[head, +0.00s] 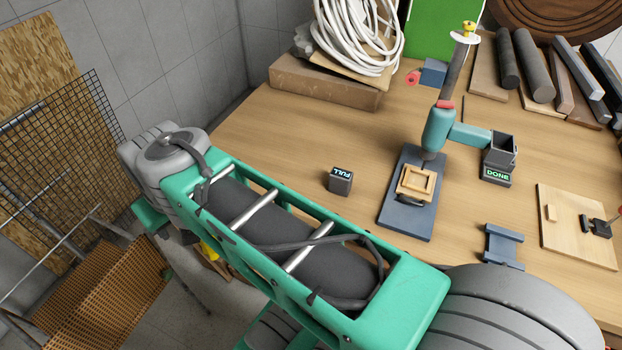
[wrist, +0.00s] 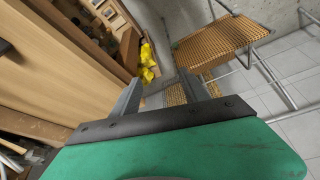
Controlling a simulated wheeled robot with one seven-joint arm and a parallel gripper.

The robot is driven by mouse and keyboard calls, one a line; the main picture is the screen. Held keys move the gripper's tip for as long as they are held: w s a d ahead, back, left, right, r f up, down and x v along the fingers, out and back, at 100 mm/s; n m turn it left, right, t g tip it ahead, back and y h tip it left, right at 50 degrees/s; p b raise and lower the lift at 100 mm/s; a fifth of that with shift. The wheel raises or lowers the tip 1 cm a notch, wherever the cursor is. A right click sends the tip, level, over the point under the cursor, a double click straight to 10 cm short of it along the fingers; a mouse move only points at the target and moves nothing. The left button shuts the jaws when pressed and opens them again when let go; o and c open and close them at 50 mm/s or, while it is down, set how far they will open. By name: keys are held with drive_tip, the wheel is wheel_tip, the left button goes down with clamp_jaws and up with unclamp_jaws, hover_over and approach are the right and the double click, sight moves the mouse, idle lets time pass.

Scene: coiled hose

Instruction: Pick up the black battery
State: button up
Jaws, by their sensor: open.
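A small dark cube with a white label reading "FULL" (head: 341,180) stands on the wooden table, left of the tool on the blue-grey base. It looks like the black battery. Nothing touches it. My gripper (wrist: 163,88) shows in the wrist view with its two fingers apart and nothing between them. It is off the table's side, over the floor, away from the cube.
A teal tool on a blue-grey base (head: 398,212) holds a wooden block. Right of it are a dark "DONE" box (head: 498,160), a blue-grey bracket (head: 502,246) and a wooden board (head: 565,222). A coiled white hose (head: 358,35) lies at the back. Table around the cube is clear.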

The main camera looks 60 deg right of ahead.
sight(341, 174)
drive_tip(key=o, duration=0.3)
drive_tip(key=d+f+m+h+b, duration=0.1)
drive_tip(key=d+m+b, duration=0.1)
drive_tip(key=d, duration=0.5)
drive_tip(key=s+d+f+m+g+h+b, duration=0.1)
drive_tip(key=d+f+m+b, duration=0.1)
drive_tip(key=d, duration=0.6)
drive_tip(key=shift+f+m, duration=0.15)
drive_tip(key=shift+m, duration=0.65)
drive_tip(key=shift+o, duration=0.9)
drive_tip(key=s+d+f+m+b, duration=0.1)
drive_tip(key=s+d+m+b, duration=0.1)
drive_tip(key=d, duration=0.6)
drive_tip(key=shift+s+m+g+h+b, duration=0.4)
drive_tip(key=shift+s+m, duration=0.2)
drive_tip(key=shift+s, duration=0.1)
drive_tip(key=shift+o, duration=0.4)
drive_tip(key=s+d+f+m+g+b, duration=0.2)
drive_tip(key=s+d+m, duration=0.3)
drive_tip(key=s+d, duration=0.6)
drive_tip(key=shift+d+h+b, duration=0.4)
drive_tip(key=shift+d, duration=0.15)
drive_tip(key=p+x, duration=0.1)
drive_tip(key=x, duration=0.6)
drive_tip(key=shift+d, duration=0.2)
